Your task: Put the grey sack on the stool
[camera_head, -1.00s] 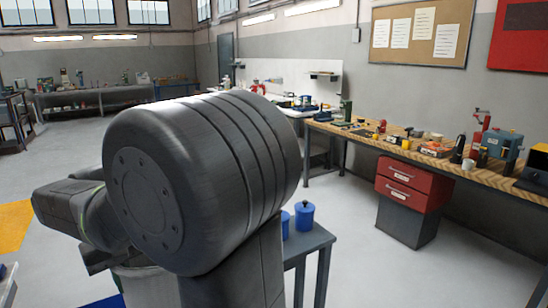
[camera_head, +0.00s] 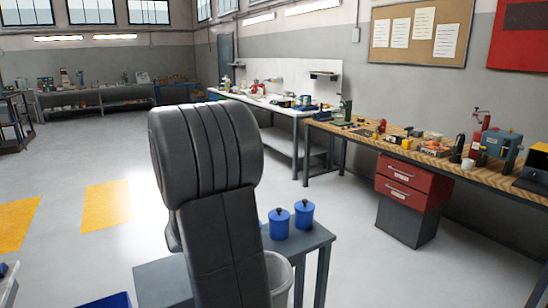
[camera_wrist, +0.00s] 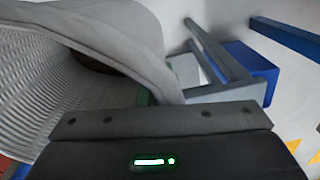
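A light grey, open-topped container, which I take for the grey sack (camera_head: 280,278), shows partly behind my arm in the head view. In the wrist view the sack (camera_wrist: 45,75) fills the left side, very close, with a ribbed wall and a smooth curved rim. The rim meets my gripper (camera_wrist: 155,112), and the sack appears gripped there; the fingertips are hidden. In the head view my gripper is hidden behind my arm. A low dark grey table or stool (camera_head: 308,243) stands beside the sack; I cannot tell whether it is the stool.
Two blue lidded canisters (camera_head: 279,223) (camera_head: 303,214) stand on the low table. A blue bin (camera_wrist: 252,68) lies beyond grey legs in the wrist view. A workbench (camera_head: 455,167) with red drawers (camera_head: 408,182) runs along the right. Floor at left is open, with yellow patches (camera_head: 107,205).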

